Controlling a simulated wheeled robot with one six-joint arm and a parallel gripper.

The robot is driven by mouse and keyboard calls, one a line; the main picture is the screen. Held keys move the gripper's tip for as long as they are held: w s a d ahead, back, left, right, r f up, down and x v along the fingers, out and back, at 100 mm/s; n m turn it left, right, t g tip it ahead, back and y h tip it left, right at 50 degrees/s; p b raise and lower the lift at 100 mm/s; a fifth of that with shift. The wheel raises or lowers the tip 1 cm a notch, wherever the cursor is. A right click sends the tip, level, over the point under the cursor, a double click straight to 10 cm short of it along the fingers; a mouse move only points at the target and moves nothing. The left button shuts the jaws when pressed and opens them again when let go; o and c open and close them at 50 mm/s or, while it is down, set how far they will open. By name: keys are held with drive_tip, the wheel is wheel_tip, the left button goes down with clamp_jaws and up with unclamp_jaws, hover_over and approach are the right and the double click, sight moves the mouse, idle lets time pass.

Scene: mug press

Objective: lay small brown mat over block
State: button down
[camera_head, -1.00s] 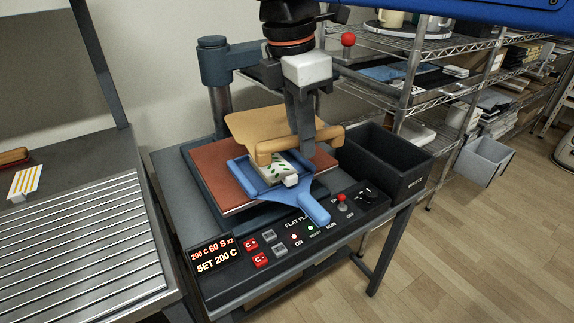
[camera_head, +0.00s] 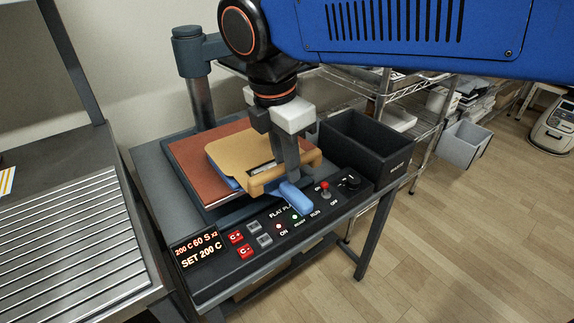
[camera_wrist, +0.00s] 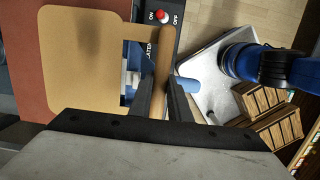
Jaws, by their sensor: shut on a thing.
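The small brown mat (camera_head: 236,151) is a thin tan sheet with rounded corners and a thick tan bar along its near right edge. My gripper (camera_head: 286,175) is shut on that bar, with a finger on each side, as the wrist view (camera_wrist: 161,98) shows. The mat hangs over the blue block (camera_head: 295,198), a frame-like piece with a handle sticking out towards the panel, and hides most of it. A bit of the patterned white piece inside shows through the gap by the bar. I cannot tell whether the mat touches the block.
The block is above a reddish-brown plate (camera_head: 190,160) on the press table. A control panel (camera_head: 215,262) with buttons and a red-knobbed switch lies in front. A black bin (camera_head: 365,150) stands close on the right. A blue-grey post (camera_head: 197,95) rises behind.

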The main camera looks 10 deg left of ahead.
drive_tip(key=shift+f, duration=0.35)
drive_tip(key=c, duration=1.7)
unclamp_jaws()
drive_tip(key=shift+o, duration=0.2)
wheel_tip(320, 180, up, 12)
drive_tip(key=s+a, duration=0.1)
drive_tip(key=shift+s, duration=0.2)
